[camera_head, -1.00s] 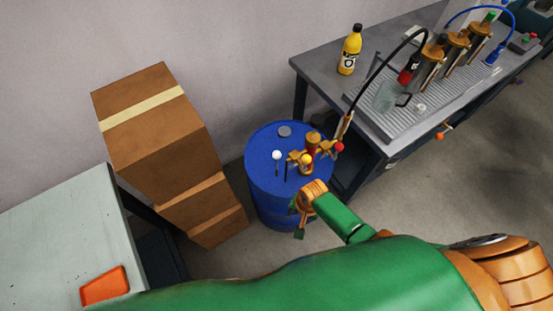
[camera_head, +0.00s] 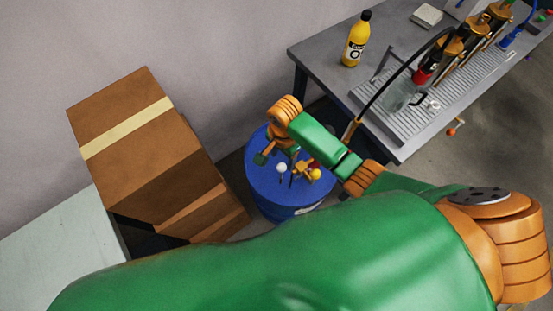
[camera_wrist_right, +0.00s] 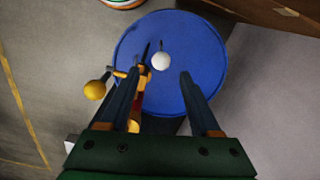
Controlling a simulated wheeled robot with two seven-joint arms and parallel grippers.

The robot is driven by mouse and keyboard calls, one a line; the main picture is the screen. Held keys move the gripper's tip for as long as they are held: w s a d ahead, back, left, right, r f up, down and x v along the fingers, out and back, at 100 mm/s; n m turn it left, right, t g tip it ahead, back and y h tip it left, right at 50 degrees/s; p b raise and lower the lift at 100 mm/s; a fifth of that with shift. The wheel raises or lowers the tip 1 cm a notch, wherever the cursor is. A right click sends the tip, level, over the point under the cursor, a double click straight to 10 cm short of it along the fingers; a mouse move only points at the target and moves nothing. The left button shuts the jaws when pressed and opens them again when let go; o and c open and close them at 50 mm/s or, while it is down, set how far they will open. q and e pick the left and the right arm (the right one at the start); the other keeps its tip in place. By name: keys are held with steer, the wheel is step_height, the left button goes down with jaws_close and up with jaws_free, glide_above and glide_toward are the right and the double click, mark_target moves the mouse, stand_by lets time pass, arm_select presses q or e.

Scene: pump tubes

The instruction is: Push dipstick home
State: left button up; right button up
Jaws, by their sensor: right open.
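The dipstick's white ball knob (camera_head: 281,168) stands just above the top of the blue drum (camera_head: 262,190), with a short dark rod visible below the knob. In the right wrist view, the white knob (camera_wrist_right: 161,61) lies between the lines of my right gripper's (camera_wrist_right: 158,76) two separated fingers, beyond their tips. No contact shows. The right gripper is open and empty, reaching over the drum's far side in the head view, where its fingers are partly hidden. A brass pump fitting with a yellow ball (camera_head: 316,174) stands beside the knob. My left gripper is not in view.
The yellow ball (camera_wrist_right: 95,90) and brass fitting are close to the left finger in the wrist view. Stacked cardboard boxes (camera_head: 130,120) stand left of the drum. A grey bench (camera_head: 315,55) with a yellow bottle (camera_head: 357,40) and pump tubes is at right.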

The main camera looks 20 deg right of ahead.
mark_target(282, 166)
step_height(282, 166, down, 7)
steer(key=b, duration=0.6)
steer(key=shift+r, duration=0.15)
step_height(282, 166, down, 7)
steer(key=b, duration=0.2)
jaws_close()
stand_by(0.8)
